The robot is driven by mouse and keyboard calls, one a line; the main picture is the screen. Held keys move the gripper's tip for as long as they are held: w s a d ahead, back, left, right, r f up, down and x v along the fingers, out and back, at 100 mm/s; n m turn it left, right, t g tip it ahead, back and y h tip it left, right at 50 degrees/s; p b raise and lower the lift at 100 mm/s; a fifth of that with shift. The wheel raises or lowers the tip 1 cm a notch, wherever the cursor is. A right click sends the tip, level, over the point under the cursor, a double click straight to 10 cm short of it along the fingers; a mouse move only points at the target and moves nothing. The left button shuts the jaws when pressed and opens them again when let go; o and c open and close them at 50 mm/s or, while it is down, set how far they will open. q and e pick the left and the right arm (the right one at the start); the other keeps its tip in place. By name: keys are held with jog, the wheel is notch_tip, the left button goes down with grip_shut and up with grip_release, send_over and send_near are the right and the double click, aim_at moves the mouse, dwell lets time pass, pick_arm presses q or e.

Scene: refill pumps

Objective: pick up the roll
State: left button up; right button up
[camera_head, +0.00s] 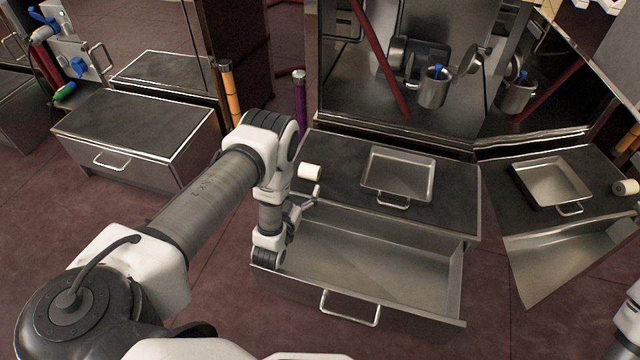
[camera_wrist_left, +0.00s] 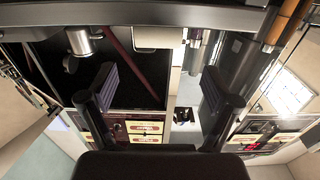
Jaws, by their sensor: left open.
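The roll (camera_head: 309,171) is a small white cylinder lying on the dark counter top (camera_head: 340,160), left of a shallow metal tray (camera_head: 385,195). My left gripper (camera_head: 308,196) is just in front of it, low over the counter's front left edge, and looks apart from it. In the left wrist view the open fingers of my left gripper (camera_wrist_left: 157,95) have nothing between them. A pale shape, probably the roll (camera_wrist_left: 157,37), shows above and beyond them. My right gripper is not in view.
Below the counter an open, empty drawer (camera_head: 375,265) juts forward under my left wrist. Metal cups (camera_head: 432,92) hang or stand behind. A purple post (camera_head: 300,105) rises behind the roll. The similar counter, tray and roll at right look like a reflection.

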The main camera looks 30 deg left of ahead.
aim_at(309, 169)
pick_arm(q)
jog(key=b+x, duration=0.3)
jog(key=x, duration=0.4)
jog(key=shift+w+d+f+b, duration=0.1)
jog(key=shift+w+f+b, duration=0.1)
jog(key=shift+b, duration=0.1)
jog(key=shift+w+r, duration=0.1)
jog(key=shift+w, duration=0.05)
jog(key=shift+r, duration=0.1)
jog(key=shift+c, duration=0.7)
jog(key=c, duration=1.1)
